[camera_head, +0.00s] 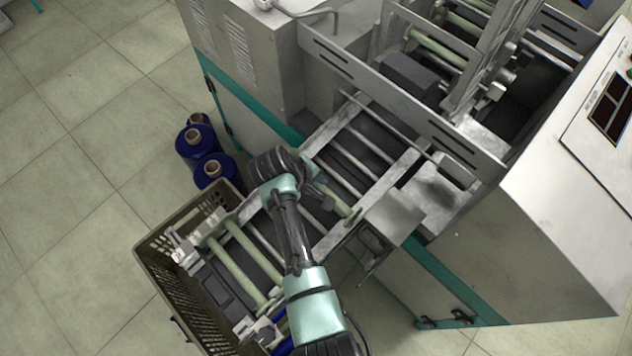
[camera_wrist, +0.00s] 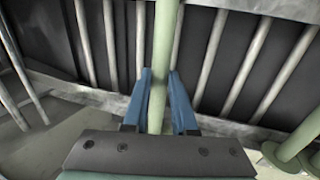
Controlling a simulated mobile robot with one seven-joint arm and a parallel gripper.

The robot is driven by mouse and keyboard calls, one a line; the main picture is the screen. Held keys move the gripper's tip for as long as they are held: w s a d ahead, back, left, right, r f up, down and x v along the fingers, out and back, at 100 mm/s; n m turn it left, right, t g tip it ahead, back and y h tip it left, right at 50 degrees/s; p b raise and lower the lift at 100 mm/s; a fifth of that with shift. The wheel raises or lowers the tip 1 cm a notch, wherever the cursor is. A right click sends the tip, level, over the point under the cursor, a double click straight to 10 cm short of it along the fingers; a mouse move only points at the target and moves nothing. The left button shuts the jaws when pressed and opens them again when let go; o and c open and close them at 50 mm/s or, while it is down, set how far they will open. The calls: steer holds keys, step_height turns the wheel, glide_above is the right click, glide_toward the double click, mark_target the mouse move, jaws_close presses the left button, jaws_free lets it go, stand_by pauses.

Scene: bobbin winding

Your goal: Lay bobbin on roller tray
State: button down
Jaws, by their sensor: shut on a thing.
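My gripper (camera_head: 318,187) is over the lower part of the machine's roller tray (camera_head: 312,150). In the wrist view its two blue fingers (camera_wrist: 160,78) are shut on a pale green bobbin (camera_wrist: 163,45), a plain tube running up the picture between them. In the head view only an end of this bobbin (camera_head: 339,204) shows; my arm hides the rest. Grey rollers and dark slats of the tray (camera_wrist: 222,48) lie behind the bobbin in the wrist view. I cannot tell whether the bobbin touches the rollers.
A brown crate (camera_head: 160,262) stands at the lower left, with more pale green tubes (camera_head: 236,268) over it. Several blue spools (camera_head: 197,140) stand on the floor beside the machine. A grey metal flap (camera_head: 393,215) is right of my gripper. The floor at left is clear.

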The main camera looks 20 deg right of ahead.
steer(key=c, duration=0.6)
jaws_free()
steer(key=shift+c, duration=0.2)
steer(key=o, duration=0.6)
steer(key=shift+o, duration=0.2)
steer(key=shift+r, duration=0.15)
step_height(320, 180, up, 11)
steer(key=p, duration=1)
steer(key=shift+p, duration=0.4)
stand_by(0.4)
